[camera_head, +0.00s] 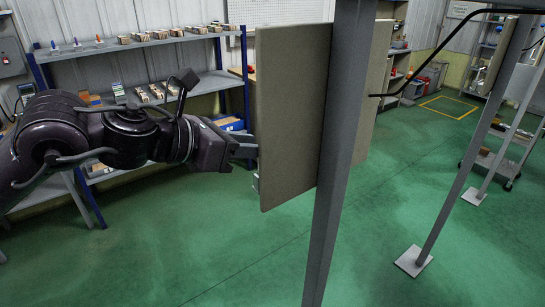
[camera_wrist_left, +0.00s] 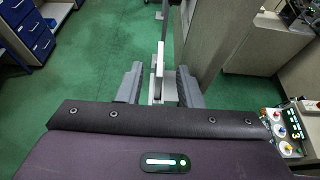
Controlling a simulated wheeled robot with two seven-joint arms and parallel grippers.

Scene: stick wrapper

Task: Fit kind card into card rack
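My left gripper (camera_head: 243,146) reaches in from the left in the head view, with its tips at the left edge of a large beige panel, which partly hides them. In the left wrist view its two fingers (camera_wrist_left: 159,85) stand wide apart. A thin, pale upright piece (camera_wrist_left: 159,72) shows between them, with gaps on both sides; I cannot tell whether it is the kind card or part of the rack. No card or card rack can be clearly made out. My right gripper is not in view.
The beige panel (camera_head: 290,115) and a grey post (camera_head: 340,150) stand close in front. Shelves with small boxes (camera_head: 150,40) are behind my left arm. A panel with lit buttons (camera_wrist_left: 287,130) is at the right in the wrist view. Green floor (camera_head: 200,240) is clear below.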

